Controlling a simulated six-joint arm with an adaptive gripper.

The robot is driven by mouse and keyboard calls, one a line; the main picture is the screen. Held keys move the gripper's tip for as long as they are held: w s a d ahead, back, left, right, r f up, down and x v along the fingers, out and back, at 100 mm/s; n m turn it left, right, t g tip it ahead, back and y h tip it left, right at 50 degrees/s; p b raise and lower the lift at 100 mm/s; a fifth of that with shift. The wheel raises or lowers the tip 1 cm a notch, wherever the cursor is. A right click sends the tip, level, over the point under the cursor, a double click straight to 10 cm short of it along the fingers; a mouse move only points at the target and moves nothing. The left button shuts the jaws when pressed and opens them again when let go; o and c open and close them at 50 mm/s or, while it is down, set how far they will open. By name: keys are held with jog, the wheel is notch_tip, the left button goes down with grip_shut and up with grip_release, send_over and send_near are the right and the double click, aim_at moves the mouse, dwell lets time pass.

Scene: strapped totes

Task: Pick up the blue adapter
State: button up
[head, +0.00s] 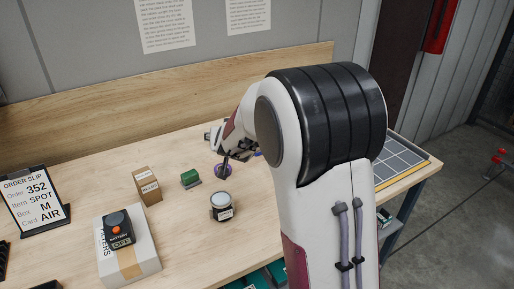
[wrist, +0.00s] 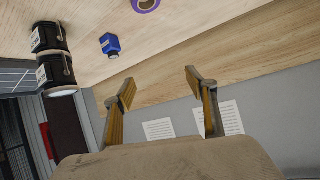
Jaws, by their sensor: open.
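The blue adapter (wrist: 110,45) stands on the wooden table in the wrist view, up and to the left of my fingertips. In the head view only a sliver of blue (head: 258,154) shows beside my arm, which hides the rest. My gripper (wrist: 161,85) is open with nothing between its fingers. It is apart from the adapter. In the head view my arm covers much of the gripper.
A purple round thing (head: 223,171) is near my gripper; a purple item (wrist: 146,4) also shows at the top of the wrist view. Two black jars (wrist: 48,38) (wrist: 57,74) are left of the adapter. A green block (head: 190,177), a carton (head: 148,185) and a jar (head: 222,207) stand leftward.

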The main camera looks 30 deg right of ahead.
jog(key=w+d+f+m+h, duration=0.1)
jog(key=d+f, duration=0.2)
jog(key=d, duration=0.1)
jog(key=w+d+f+h, duration=0.2)
jog(key=d+f, duration=0.2)
jog(key=w+d+f+m+h, duration=0.1)
jog(key=w+d+f+h, duration=0.1)
jog(key=d+f, duration=0.2)
jog(key=shift+d+f+m+g, duration=0.15)
jog(key=shift+d+m+g, duration=0.05)
jog(key=shift+m+g, duration=0.1)
jog(key=shift+x, duration=1.3)
jog(key=shift+x, duration=2.55)
jog(key=c, duration=1.2)
